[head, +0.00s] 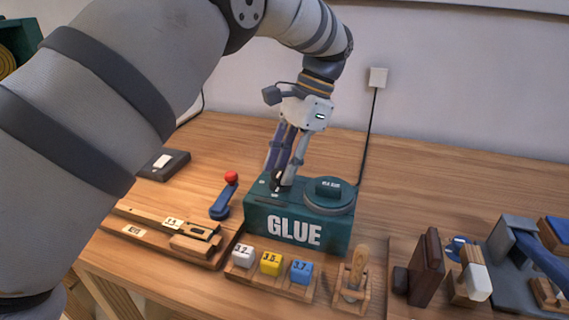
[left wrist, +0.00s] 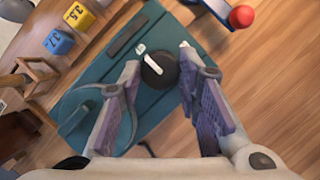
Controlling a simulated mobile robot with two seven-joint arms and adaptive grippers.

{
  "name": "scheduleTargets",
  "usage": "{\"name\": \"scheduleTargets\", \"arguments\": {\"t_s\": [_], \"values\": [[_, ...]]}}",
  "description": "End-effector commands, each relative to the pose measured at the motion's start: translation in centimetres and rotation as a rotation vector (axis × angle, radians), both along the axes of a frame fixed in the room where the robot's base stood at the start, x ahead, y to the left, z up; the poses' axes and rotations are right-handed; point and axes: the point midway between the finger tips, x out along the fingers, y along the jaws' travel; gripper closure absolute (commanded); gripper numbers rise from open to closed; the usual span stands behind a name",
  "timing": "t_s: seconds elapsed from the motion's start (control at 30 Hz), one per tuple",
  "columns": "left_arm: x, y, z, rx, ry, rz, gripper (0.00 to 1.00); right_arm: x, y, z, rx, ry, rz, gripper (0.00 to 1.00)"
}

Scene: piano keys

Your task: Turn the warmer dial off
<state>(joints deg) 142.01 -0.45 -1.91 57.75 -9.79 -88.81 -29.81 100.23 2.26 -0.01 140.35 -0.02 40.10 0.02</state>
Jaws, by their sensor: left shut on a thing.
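The teal glue warmer (head: 255,210), marked GLUE, stands on the wooden bench, with a round lidded pot (head: 330,187) on its right part. The black warmer dial (left wrist: 160,72) is on its top face and has a white pointer line. In the head view the fingers partly hide the dial. My right gripper is not in view.
A blue lever with a red ball (head: 231,178) stands just left of the warmer. Numbered white, yellow (head: 271,263) and blue blocks sit in a wooden rack in front. Wooden tools and holders (head: 428,265) stand at the right. The bench behind is clear (head: 440,165).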

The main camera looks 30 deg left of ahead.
Motion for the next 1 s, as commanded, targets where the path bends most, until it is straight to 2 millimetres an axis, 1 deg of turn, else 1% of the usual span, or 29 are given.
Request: {"name": "scheduleTargets", "arguments": {"t_s": [0.2,0.23,0.3,0.57,0.63,0.67,0.87,1.0], "values": [[-0.1,0.0,-0.2,-0.001,0.005,0.002,0.97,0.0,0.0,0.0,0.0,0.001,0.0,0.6],[-0.1,0.0,-0.2,-0.001,0.005,0.002,0.62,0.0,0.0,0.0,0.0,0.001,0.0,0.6],[-0.1,0.0,-0.2,-0.001,0.006,0.001,0.49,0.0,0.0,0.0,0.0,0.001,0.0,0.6],[0.0,0.0,-0.1,0.0,0.002,-0.001,0.49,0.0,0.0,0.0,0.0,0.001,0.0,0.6],[0.2,-0.1,0.3,0.0,0.001,-0.001,0.49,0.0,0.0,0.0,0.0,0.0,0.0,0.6],[0.3,-0.2,0.7,0.0,0.0,0.0,0.49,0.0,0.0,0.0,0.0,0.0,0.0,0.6],[1.7,-1.0,4.5,-0.001,-0.002,-0.001,0.49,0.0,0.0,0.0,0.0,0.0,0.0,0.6],[2.3,-1.3,5.9,0.0,0.001,0.0,0.49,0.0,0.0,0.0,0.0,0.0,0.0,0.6]]}}
